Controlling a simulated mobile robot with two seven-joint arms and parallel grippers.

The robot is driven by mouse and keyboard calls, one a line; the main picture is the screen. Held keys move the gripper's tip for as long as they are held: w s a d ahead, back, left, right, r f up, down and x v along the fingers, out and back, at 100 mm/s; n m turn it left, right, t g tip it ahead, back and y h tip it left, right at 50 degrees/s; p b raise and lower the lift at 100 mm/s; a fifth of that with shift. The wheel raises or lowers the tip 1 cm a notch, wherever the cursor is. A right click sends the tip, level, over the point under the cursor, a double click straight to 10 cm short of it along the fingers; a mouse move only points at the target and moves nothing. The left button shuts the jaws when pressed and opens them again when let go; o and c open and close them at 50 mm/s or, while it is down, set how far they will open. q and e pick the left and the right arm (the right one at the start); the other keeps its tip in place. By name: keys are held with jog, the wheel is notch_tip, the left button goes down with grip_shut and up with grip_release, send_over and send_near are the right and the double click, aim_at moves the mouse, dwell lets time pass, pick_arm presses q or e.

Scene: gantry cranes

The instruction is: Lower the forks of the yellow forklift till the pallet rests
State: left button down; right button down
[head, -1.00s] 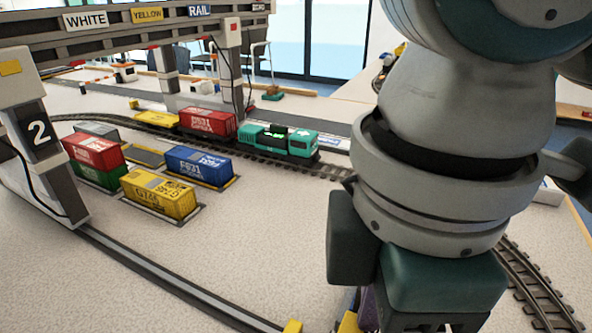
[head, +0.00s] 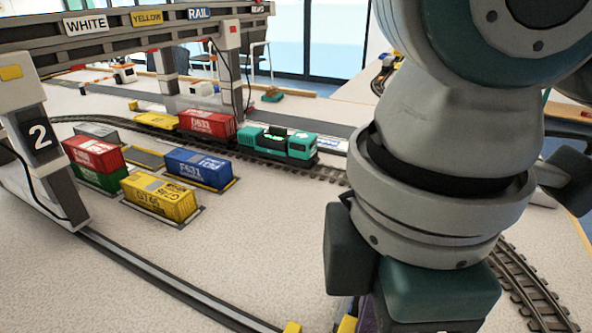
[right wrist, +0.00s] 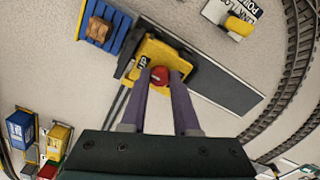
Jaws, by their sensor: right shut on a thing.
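The yellow forklift (right wrist: 178,53) stands at the upper middle of the right wrist view. A red knob (right wrist: 160,76) is on its near side. My right gripper (right wrist: 160,77) has its purple fingers on either side of this knob and is shut on it. The blue pallet (right wrist: 93,49) lies left of the forklift and carries a brown load (right wrist: 98,30). From above I cannot tell whether the pallet touches the ground. In the head view my right arm hides the forklift, and my left gripper is out of view.
A dark strip (right wrist: 228,88) runs right of the forklift, with curved rail track (right wrist: 284,92) beyond it. A white sign (right wrist: 216,11) lies at the top. In the head view, a gantry crane (head: 40,133), containers (head: 160,199) and a teal locomotive (head: 277,142) stand left of my arm.

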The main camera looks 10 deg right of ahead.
jog(key=n+p, duration=0.2)
jog(key=p, duration=0.1)
jog(key=n+p, duration=0.2)
jog(key=shift+r+p, duration=0.3)
jog(key=shift+p, duration=0.1)
jog(key=n+p, duration=0.2)
jog(key=n, duration=0.1)
jog(key=shift+f+n, duration=0.1)
jog(key=shift+n, duration=0.2)
jog(key=shift+f+n+p, duration=0.1)
jog(key=shift+n+p, duration=0.4)
jog(key=shift+p, duration=0.05)
jog(key=shift+f, duration=0.1)
jog(key=c, duration=0.6)
grip_release()
jog(key=shift+c, duration=0.2)
notch_tip(320, 180, up, 10)
jog(key=p, duration=0.1)
jog(key=shift+p, duration=0.4)
